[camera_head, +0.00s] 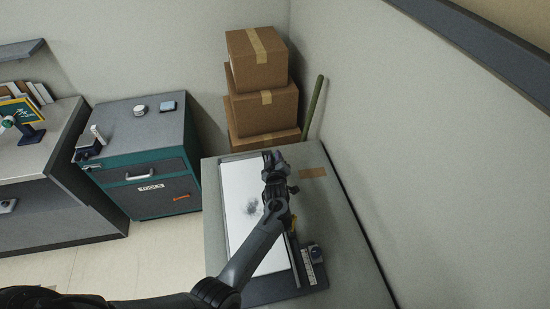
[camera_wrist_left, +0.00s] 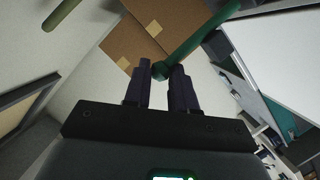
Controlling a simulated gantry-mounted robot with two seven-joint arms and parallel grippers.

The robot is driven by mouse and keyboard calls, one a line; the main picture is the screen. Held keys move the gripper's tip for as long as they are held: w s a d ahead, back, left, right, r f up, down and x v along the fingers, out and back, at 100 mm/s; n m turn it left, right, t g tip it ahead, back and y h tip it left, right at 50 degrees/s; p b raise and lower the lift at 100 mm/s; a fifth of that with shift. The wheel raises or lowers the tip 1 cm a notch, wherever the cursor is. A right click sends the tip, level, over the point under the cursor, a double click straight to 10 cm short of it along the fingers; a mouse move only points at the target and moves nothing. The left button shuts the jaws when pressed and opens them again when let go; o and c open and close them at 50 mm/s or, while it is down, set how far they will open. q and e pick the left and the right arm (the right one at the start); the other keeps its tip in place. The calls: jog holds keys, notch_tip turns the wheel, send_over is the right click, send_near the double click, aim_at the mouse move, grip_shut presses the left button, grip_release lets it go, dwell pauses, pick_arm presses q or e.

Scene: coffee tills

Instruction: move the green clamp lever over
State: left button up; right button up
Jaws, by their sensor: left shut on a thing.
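The green clamp lever (camera_wrist_left: 195,42) shows in the wrist view as a dark green bar slanting from upper right down to a rounded end. My left gripper (camera_wrist_left: 163,72) is shut on that rounded end, between its two dark fingertips. In the head view my left gripper (camera_head: 271,158) is over the far part of the grey table (camera_head: 345,235), near the far end of a white panel (camera_head: 236,171). The lever is hidden there behind the gripper and wrist. My right gripper is in neither view.
Stacked cardboard boxes (camera_head: 262,107) stand behind the table, with a green pole (camera_head: 314,106) leaning beside them. A small device (camera_head: 315,253) sits on the table's near part. A teal tool cabinet (camera_head: 150,195) stands to the left. A wall closes off the right side.

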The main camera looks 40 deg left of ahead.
pick_arm(q)
jog(key=shift+s+a+f+p, duration=0.2)
jog(key=shift+s+a+p, duration=0.15)
jog(key=shift+s, duration=0.25)
jog(key=shift+s+a+f+p, duration=0.2)
jog(key=shift+s+a+p, duration=0.05)
jog(key=shift+s+a, duration=0.25)
jog(key=shift+s, duration=0.1)
jog(key=shift+s+a+f, duration=0.6)
jog(key=shift+s+a, duration=0.2)
jog(key=shift+s, duration=0.15)
